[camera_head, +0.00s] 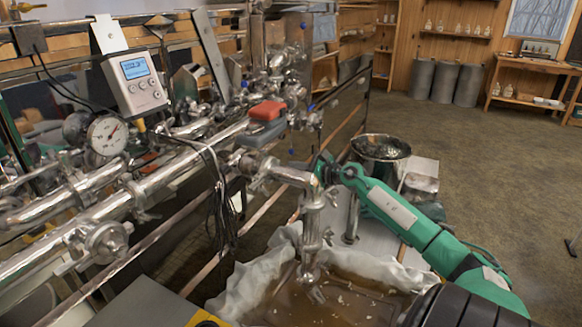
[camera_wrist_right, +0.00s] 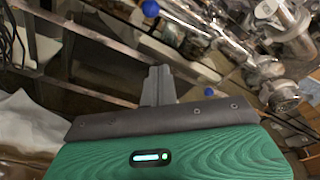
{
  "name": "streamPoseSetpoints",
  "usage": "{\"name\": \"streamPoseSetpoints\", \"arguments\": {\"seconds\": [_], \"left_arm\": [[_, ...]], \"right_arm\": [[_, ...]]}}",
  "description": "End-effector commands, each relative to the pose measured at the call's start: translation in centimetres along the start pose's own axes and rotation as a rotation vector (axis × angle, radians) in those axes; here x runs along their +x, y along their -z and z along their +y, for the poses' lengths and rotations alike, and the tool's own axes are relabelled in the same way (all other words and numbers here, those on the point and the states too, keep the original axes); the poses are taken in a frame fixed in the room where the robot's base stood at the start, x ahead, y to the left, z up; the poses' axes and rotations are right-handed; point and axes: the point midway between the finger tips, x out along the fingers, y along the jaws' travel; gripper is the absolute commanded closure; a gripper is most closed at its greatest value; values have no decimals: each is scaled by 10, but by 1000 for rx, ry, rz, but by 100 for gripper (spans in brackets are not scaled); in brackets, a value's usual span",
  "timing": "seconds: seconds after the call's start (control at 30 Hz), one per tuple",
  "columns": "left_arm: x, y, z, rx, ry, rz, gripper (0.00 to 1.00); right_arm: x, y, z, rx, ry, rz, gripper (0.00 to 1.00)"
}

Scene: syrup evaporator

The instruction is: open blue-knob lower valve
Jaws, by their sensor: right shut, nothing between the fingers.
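In the right wrist view, one blue knob (camera_wrist_right: 150,8) is at the top edge and another blue knob (camera_wrist_right: 208,91) is right of my fingertips (camera_wrist_right: 157,72). I cannot tell which knobs match between views. My right gripper is shut and empty, apart from the knobs. In the head view its fingers are hidden by the upright steel pipe. My left gripper is not in view.
Steel pipes with a gauge (camera_head: 107,135) and a grey display box (camera_head: 137,82) fill the left. A red handle (camera_head: 267,110) sits on the piping. A cloth-lined tank (camera_head: 235,298) of brown liquid lies below, and a steel pot (camera_head: 381,147) stands behind my right arm. Open floor lies right.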

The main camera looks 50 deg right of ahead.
Motion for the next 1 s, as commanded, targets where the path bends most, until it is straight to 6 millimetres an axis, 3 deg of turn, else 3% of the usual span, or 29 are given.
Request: {"name": "streamPoseSetpoints", "arguments": {"seconds": [0.77,1.0], "left_arm": [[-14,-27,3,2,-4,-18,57],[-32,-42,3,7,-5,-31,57]], "right_arm": [[85,-3,-2,6,1,-3,100],[77,-28,-2,1,-3,0,100]]}}
